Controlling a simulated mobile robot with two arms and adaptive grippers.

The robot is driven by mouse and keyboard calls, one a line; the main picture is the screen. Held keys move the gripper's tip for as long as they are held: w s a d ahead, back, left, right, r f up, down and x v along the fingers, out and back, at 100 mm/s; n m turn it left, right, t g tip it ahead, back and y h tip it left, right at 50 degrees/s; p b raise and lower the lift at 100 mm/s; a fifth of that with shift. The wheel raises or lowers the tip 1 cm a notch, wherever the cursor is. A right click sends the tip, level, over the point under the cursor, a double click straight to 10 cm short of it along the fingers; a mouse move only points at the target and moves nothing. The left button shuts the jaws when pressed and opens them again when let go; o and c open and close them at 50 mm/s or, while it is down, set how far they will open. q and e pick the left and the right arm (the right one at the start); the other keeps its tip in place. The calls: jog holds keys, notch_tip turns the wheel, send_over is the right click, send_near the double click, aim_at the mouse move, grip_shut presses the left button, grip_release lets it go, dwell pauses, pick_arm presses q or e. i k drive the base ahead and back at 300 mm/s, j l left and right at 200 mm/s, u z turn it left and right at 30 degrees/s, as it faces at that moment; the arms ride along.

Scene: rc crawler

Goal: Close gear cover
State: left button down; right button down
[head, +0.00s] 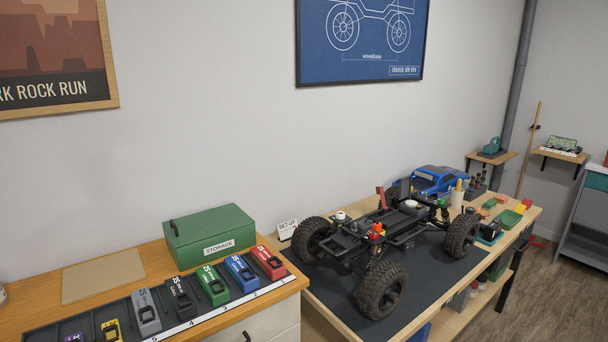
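The crawler chassis (372,235) stands on its wheels on a dark mat on the workbench, right of centre, with its body off. A small dark upright piece (404,189) and a red upright piece (381,198) stick up from its far side. I cannot tell which part is the gear cover, or how far open it is; the parts are too small here. Neither of my grippers is in view.
The dark mat (440,274) has bare room in front of the chassis. A blue car body (440,180) and a pen cup (457,197) stand behind it. A wooden cabinet at left bears a green storage box (210,236) and a rack with several coloured packs (240,270).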

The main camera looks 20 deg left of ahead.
aim_at(405, 184)
jog(key=i+l+u, duration=0.25)
jog(key=u, duration=0.15)
jog(key=i+l+u, duration=0.15)
jog(key=l+u, duration=0.2)
jog(key=l, duration=0.2)
jog(key=i+l+u, duration=0.15)
jog(key=l+u, duration=0.6)
jog(key=l, duration=0.2)
jog(key=l+u, duration=0.4)
jog(key=i+l, duration=0.05)
jog(key=l, duration=0.05)
